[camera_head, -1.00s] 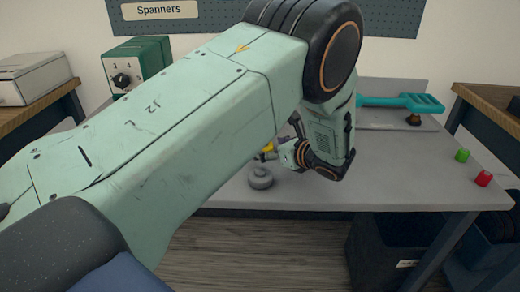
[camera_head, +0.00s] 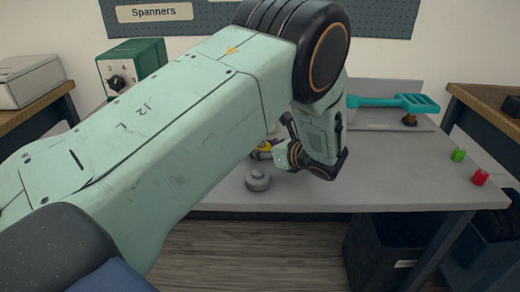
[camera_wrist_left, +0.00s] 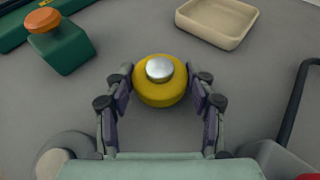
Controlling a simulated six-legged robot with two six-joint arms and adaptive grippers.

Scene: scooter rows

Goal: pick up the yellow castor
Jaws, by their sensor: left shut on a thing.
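The yellow castor (camera_wrist_left: 160,92) is a round yellow piece with a shiny metal dome on top. In the left wrist view it sits between the fingertips of my left gripper (camera_wrist_left: 161,88), which is shut on it. In the head view only a bit of the yellow castor (camera_head: 265,152) shows beside my left gripper (camera_head: 272,152); my left arm hides much of the bench there. I cannot tell whether the castor touches the bench. My right gripper is not in view.
A grey round piece (camera_head: 258,181) lies near the bench's front edge. A beige tray (camera_wrist_left: 218,22) and a green block with an orange knob (camera_wrist_left: 61,40) lie near the castor. A teal tool (camera_head: 392,102) and green (camera_head: 458,155) and red (camera_head: 480,178) pieces are at right.

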